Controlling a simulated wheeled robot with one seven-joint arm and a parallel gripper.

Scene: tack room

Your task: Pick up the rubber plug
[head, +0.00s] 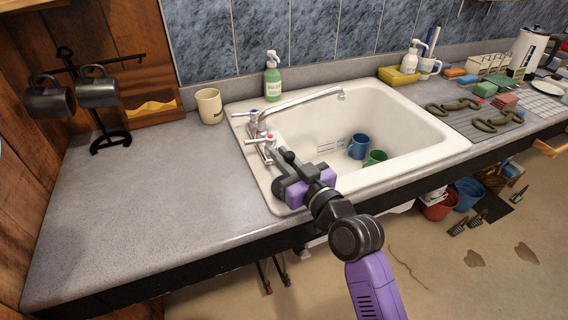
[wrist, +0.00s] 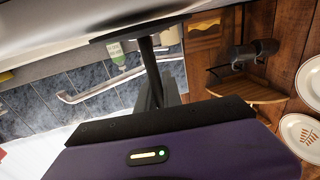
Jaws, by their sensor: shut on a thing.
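My gripper (head: 281,172) is over the left rim of the white sink (head: 425,148), close beside the taps (head: 262,135). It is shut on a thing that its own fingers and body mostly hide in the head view. In the wrist view, a thin dark flat piece (wrist: 115,34) shows at the end of the dark fingers (wrist: 149,70). It seems to be the rubber plug, seen edge-on, but its outline is not clear. No other rubber plug can be made out in the sink or on the counter.
A blue mug (head: 358,146) and a green mug (head: 376,158) stand in the sink. A beige cup (head: 209,106) and a green soap bottle (head: 272,80) stand behind. A mug rack (head: 108,140) is at left. The counter (head: 160,210) left of the sink is clear.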

